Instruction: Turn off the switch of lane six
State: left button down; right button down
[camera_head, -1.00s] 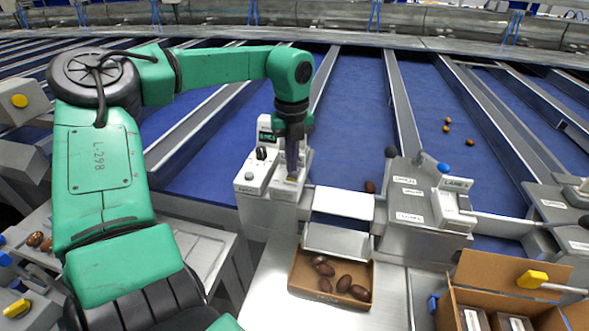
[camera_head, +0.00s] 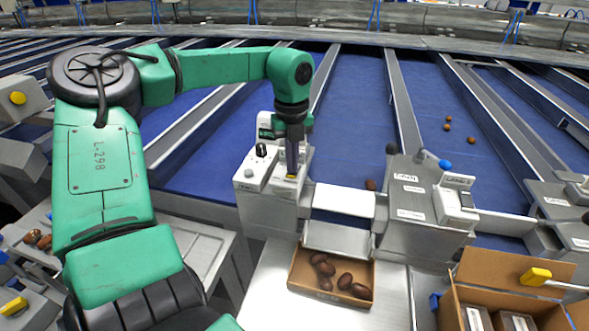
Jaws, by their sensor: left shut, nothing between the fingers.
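The gripper covers part of the box, so the switch and any lane number there are hidden. My right gripper is not in view.
A second control box (camera_head: 413,200) with labels and a blue knob stands to the right. A cardboard box (camera_head: 331,283) with several dates sits below the metal chute (camera_head: 337,238). Another open carton (camera_head: 508,262) is at lower right. Blue lanes (camera_head: 362,115) run behind, between metal dividers.

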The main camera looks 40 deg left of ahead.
pick_arm(q)
jog(key=shift+f+b, duration=0.35)
jog(key=shift+f, duration=0.1)
jog(key=shift+r+p, duration=0.9)
jog(key=shift+r, duration=0.35)
notch_tip(320, 180, up, 5)
jog(key=p, duration=0.3)
jog(key=shift+f, duration=0.15)
jog(key=shift+f, duration=0.1)
